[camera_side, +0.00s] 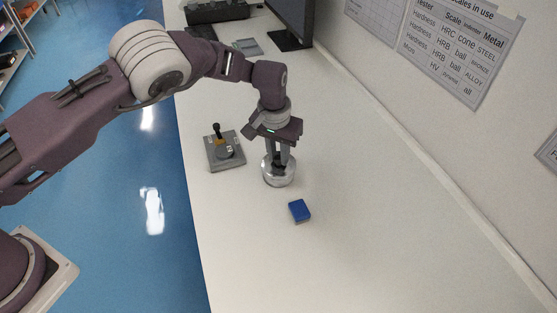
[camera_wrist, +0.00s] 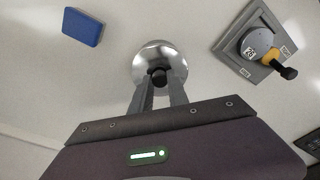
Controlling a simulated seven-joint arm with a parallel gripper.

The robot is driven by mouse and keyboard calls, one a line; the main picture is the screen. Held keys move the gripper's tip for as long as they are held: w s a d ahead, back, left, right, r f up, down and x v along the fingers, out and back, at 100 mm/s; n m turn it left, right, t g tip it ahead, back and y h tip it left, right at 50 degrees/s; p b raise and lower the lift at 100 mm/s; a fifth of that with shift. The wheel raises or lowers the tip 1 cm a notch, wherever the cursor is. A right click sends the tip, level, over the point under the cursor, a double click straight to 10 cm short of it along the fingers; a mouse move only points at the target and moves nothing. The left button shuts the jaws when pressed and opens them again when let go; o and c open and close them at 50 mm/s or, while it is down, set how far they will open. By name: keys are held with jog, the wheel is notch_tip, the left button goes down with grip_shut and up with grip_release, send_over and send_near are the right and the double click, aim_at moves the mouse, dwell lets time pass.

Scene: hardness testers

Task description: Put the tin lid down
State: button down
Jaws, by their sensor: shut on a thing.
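The tin lid (camera_side: 278,174) is a shiny silver round piece with a black knob on top. My gripper (camera_side: 284,158) points down over it, its fingers shut on the knob. In the wrist view the lid (camera_wrist: 160,54) shows as a bright disc, with my gripper's fingertips (camera_wrist: 158,82) on either side of the dark knob. The lid looks level and is at or very close to the white table (camera_side: 330,270); I cannot tell whether it touches. What lies under it is hidden.
A blue block (camera_side: 299,211) lies just in front of the lid. A grey base plate (camera_side: 226,163) with a round grey piece and a black-knobbed lever stands to its left. A monitor (camera_side: 291,22) and dark equipment stand at the back. The table's right and front are clear.

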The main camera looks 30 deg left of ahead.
aim_at(278, 158)
notch_tip(278, 158, up, 8)
jog(key=shift+s+f, duration=0.1)
jog(key=s+f, duration=0.1)
jog(key=s, duration=1.4)
jog(key=shift+m, duration=0.5)
jog(key=f, duration=0.3)
jog(key=s+f, duration=0.1)
jog(key=f, duration=0.5)
jog(key=shift+s+a+f, duration=0.3)
jog(key=shift+a+f, duration=0.1)
jog(key=shift+f, duration=0.4)
jog(key=shift+f, duration=0.15)
jog(key=c, duration=1.3)
grip_release()
